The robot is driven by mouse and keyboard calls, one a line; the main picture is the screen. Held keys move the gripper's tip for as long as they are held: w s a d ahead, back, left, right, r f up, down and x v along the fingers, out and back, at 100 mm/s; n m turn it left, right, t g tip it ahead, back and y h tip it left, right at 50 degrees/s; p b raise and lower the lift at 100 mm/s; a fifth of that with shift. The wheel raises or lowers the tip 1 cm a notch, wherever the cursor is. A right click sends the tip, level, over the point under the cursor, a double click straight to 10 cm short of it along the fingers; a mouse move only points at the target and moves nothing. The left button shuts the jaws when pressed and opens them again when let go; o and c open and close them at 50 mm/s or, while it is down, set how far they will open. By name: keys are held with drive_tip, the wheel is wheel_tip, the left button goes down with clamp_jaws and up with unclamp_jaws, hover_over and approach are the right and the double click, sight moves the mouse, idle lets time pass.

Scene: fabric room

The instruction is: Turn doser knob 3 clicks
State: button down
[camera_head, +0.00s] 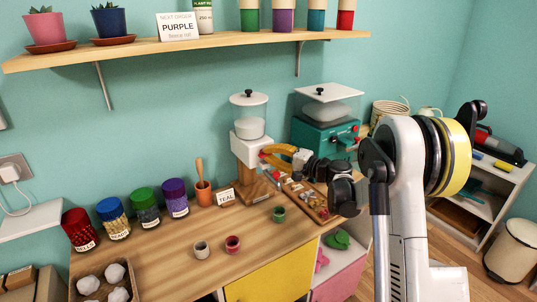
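A white dispenser, which looks like the doser, (250,150) stands on a wooden base on the table, with a clear, lidded hopper (250,117) part-filled with pale material. My gripper (265,153) reaches in from the right, its orange fingers at the dispenser's right side. A small red part, possibly the knob, shows at the fingertips. The fingers mostly hide it, so I cannot tell whether they touch it or how it is turned. The finger gap is too small to read.
A teal machine (322,137) with red knobs stands right of the dispenser, close behind my arm. Several labelled jars (144,205) and a mortar with pestle (203,190) stand left. Small cups (232,244) sit at the table's front. A shelf (180,46) hangs above.

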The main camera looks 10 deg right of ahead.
drive_tip(key=c, duration=1.6)
unclamp_jaws()
drive_tip(key=shift+o, duration=0.2)
